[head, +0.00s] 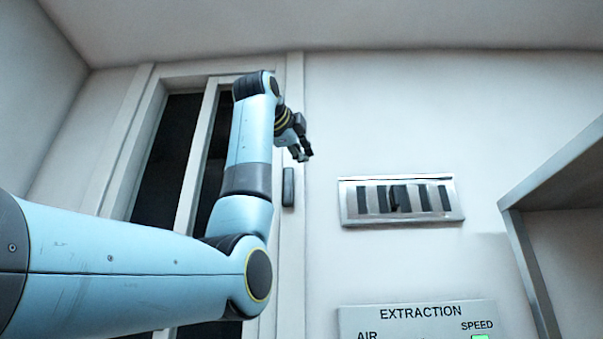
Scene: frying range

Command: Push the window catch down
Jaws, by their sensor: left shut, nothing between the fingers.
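The window (192,150) stands on the left of the head view, with a white frame and dark panes. A dark, upright, narrow piece that looks like the window catch (288,187) sits on the right side of the frame. My left arm crosses in front of the window and hides much of it. My left gripper (303,155) is shut and empty. In the picture it is a little above and to the right of the catch; I cannot tell whether it touches anything. My right gripper is not in view.
A metal vent grille (348,206) is on the wall right of the window. Below it is a panel marked EXTRACTION (400,325), with a green light. A grey shelf or cabinet (560,175) juts out at the far right. The wall above the grille is bare.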

